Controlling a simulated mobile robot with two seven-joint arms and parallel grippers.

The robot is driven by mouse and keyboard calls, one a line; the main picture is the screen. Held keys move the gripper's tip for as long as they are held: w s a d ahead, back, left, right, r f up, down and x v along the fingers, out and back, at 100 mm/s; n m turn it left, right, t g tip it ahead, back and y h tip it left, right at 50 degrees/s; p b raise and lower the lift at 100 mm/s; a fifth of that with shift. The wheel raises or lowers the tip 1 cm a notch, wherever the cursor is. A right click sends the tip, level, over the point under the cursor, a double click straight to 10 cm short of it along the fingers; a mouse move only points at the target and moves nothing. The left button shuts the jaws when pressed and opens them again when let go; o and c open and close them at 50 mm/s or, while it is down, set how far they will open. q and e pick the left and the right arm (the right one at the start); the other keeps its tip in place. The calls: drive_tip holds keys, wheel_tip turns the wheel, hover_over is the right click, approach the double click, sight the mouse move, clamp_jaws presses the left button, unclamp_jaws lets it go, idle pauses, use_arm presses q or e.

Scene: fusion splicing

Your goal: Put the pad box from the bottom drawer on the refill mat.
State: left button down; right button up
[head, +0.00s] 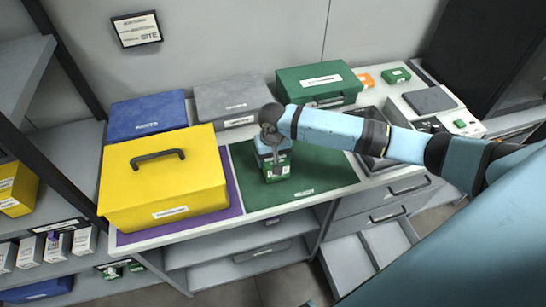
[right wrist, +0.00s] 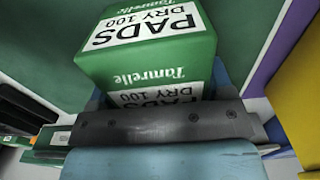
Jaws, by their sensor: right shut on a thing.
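The pad box (head: 278,172) is green with a white label; in the right wrist view the box (right wrist: 150,35) reads "PADS DRY 100". My right gripper (head: 273,150) is shut on it from above, its dark jaw (right wrist: 160,125) across the box's near side. The box is over the middle of the green refill mat (head: 325,172); I cannot tell whether it touches the mat. The bottom drawer (head: 349,262) stands pulled out at the lower right, its visible inside bare. My left gripper is not in view.
A yellow case (head: 165,185) stands on a purple mat (head: 234,207) just left of the green mat. Blue (head: 148,115), grey (head: 232,98) and green (head: 318,82) cases line the back. My right arm covers part of the right side.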

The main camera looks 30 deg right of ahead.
drive_tip(key=o, duration=1)
drive_tip(key=shift+f, duration=0.1)
